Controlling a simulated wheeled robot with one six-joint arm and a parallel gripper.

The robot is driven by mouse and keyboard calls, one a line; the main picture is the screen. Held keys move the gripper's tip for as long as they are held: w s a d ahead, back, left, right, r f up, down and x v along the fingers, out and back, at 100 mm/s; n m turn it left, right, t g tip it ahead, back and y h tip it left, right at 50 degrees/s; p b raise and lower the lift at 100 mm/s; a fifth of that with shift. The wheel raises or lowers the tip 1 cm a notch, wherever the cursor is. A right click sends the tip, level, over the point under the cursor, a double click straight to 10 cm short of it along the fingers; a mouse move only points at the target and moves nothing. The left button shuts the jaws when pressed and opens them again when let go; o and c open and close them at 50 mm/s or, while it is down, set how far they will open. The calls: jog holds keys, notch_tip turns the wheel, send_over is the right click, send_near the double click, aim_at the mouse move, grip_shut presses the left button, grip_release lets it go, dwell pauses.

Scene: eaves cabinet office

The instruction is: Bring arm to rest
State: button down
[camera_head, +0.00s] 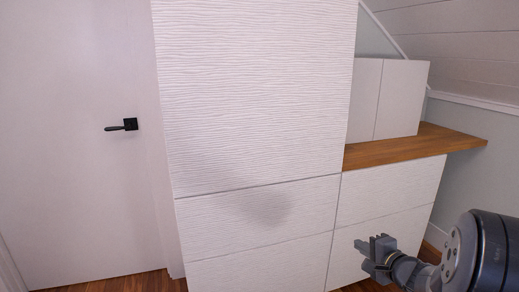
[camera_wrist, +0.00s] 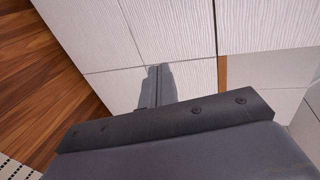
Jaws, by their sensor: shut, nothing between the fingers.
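My gripper (camera_head: 361,246) is at the lower right of the head view, in front of the lower cabinet fronts. Its fingers point left and look closed together, with nothing between them. In the wrist view, my gripper (camera_wrist: 155,72) shows its dark fingers side by side against the white cabinet fronts. My arm reaches in from the right edge of the head view. I cannot tell the exact gap between the fingertips and the cabinet.
A tall white textured cabinet (camera_head: 255,90) stands in the middle, with lower drawer fronts (camera_head: 390,190) beside it. A wooden counter (camera_head: 405,146) carries a white box-like cabinet (camera_head: 390,97). A white door (camera_head: 75,130) with a black handle (camera_head: 122,125) is at left. Wooden floor (camera_wrist: 40,75) shows below.

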jog(key=s, duration=0.1)
jog(key=s+d, duration=0.1)
jog(key=s, duration=0.1)
jog(key=s+p, duration=0.1)
jog(key=shift+s+d, duration=0.3)
jog(key=shift+a, duration=0.1)
